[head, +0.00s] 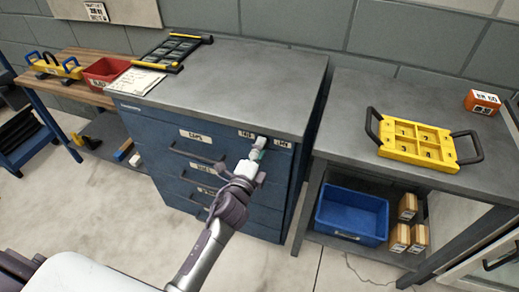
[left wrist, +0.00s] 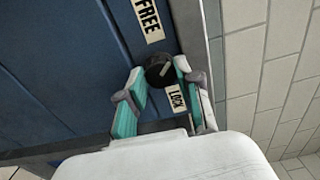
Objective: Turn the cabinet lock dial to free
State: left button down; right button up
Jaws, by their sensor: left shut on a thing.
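The cabinet lock dial (left wrist: 159,71) is a dark round knob on the blue cabinet front (left wrist: 75,70). In the left wrist view the FREE label (left wrist: 149,20) is above it and the LOCK label (left wrist: 175,98) is just below it. A pale mark shows on the dial, but I cannot tell clearly which label it points to. My left gripper (left wrist: 161,76) is shut on the dial, one teal-padded finger on each side. In the head view my left gripper (head: 258,150) is at the cabinet's top right and mostly hides the dial. My right gripper is not in view.
The cabinet's grey top (head: 255,75) holds a dark rack (head: 172,52) and a paper sheet (head: 135,82). To the right, a bench (head: 350,110) bears a yellow tray (head: 416,143), with a blue bin (head: 352,215) below. Floor in front is clear.

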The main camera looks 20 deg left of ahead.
pick_arm(q)
jog(key=shift+f+n, duration=0.1)
jog(key=shift+n, duration=0.2)
jog(key=c, duration=0.8)
grip_release()
jog(key=s, duration=1.2)
jog(key=shift+a, duration=0.25)
